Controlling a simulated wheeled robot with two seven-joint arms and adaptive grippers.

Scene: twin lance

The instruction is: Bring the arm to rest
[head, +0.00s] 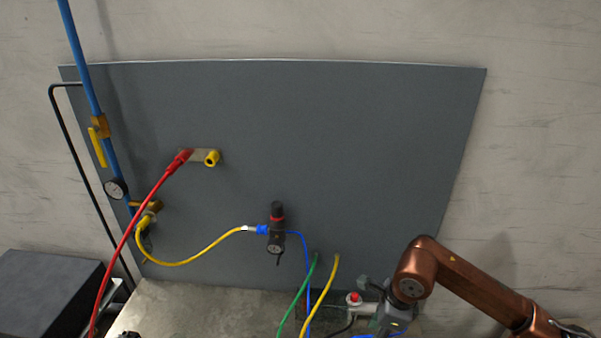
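My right arm comes in from the right as a copper-coloured link that bends at a rounded elbow joint. My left arm and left gripper are not in view.
A grey panel (330,150) stands against the wall. It carries a red hose (135,227), yellow hose (195,257), yellow valve handle (97,147), gauge (116,188) and black regulator (277,228). Green (299,295) and yellow (321,296) lines rise near a red button (354,297).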

